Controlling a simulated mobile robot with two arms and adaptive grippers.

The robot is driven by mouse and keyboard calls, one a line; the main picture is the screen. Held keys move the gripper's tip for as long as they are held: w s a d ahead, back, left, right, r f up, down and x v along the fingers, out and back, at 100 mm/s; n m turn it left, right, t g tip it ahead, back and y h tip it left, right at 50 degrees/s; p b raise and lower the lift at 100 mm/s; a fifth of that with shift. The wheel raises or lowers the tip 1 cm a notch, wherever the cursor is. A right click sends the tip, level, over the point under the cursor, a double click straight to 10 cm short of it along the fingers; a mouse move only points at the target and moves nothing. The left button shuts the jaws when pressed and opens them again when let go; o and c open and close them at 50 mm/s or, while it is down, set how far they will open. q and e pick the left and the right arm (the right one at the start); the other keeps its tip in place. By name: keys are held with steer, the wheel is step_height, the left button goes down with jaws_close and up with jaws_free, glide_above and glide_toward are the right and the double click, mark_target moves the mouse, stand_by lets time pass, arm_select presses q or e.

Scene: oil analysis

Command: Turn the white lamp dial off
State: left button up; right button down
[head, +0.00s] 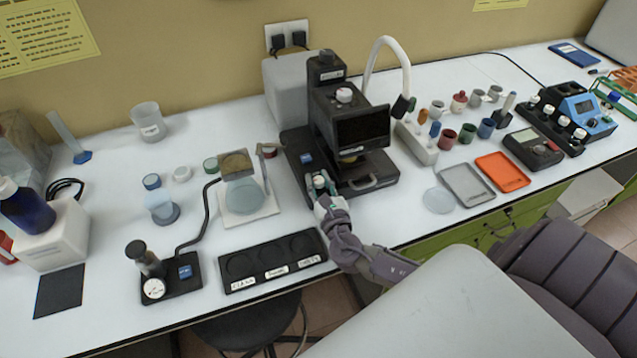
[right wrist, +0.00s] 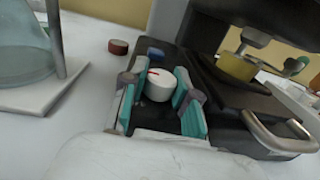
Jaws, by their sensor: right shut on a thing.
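The black microscope-like instrument (head: 345,120) stands at the middle back of the table. Its white round dial (right wrist: 159,85), with a red mark on its upper left, sits on the black base in the right wrist view. My right gripper (right wrist: 157,92) has one teal-padded finger on each side of the dial and is shut on it. In the head view my right gripper (head: 322,187) reaches the base's front left corner, and its fingers mostly hide the dial. My left gripper is not in view.
A flask on a white plate (head: 249,215) stands left of the instrument. A black three-well tray (head: 272,262) lies in front. A metal handle (right wrist: 280,140) sticks out right of the gripper. Grey (head: 466,186) and orange (head: 502,172) trays lie to the right.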

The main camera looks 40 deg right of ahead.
steer(key=y, duration=0.1)
steer(key=n+y+b, duration=0.2)
steer(key=shift+f+t, duration=0.25)
steer(key=shift+t, duration=0.15)
steer(key=shift+r+n+y+b, duration=0.2)
steer(key=shift+n+y+b, duration=0.6)
steer(key=shift+y+b, duration=0.45)
steer(key=c, duration=0.9)
jaws_free()
steer(key=shift+o, duration=0.3)
